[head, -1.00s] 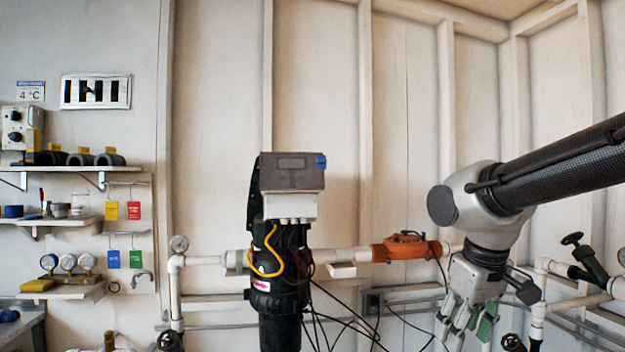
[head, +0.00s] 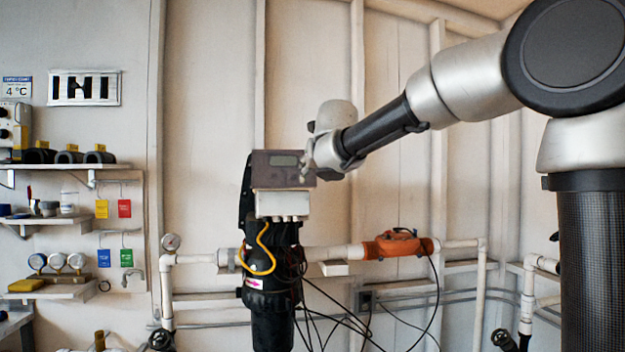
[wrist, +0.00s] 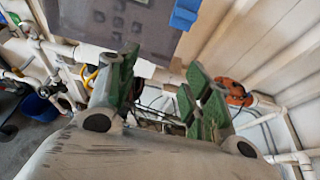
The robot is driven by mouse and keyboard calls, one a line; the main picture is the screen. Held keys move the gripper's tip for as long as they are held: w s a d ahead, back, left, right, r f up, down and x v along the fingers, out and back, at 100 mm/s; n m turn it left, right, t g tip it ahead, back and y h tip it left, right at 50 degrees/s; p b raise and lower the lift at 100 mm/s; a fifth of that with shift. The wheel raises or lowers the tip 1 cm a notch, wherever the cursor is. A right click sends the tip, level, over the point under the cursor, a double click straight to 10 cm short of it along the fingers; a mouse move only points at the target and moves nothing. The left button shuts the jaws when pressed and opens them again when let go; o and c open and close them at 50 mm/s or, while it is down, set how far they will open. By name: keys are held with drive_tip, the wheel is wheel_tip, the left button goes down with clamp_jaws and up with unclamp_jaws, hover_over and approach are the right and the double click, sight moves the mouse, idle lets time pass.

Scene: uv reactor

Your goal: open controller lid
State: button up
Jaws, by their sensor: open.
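The controller (head: 268,168) is a box on top of the black reactor column. My gripper (head: 308,166) is at the lid's right edge in the head view and hides that edge. In the wrist view the lid (wrist: 150,32) fills the upper middle, with a blue tab (wrist: 185,13) at its corner. My open green-padded fingers (wrist: 158,85) are below the blue tab in that picture, with nothing between them. I cannot tell whether they touch the lid.
An orange fitting (head: 400,244) sits on the white pipe right of the reactor (head: 272,300). Black cables (head: 350,318) hang below it. Shelves (head: 60,168) with gauges and tags are on the left wall. The wall above the controller is clear.

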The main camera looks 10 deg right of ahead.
sight(312, 180)
drive_tip(key=x, duration=0.5)
drive_tip(key=shift+w+f, duration=0.15)
drive_tip(key=shift+w, duration=0.15)
clamp_jaws()
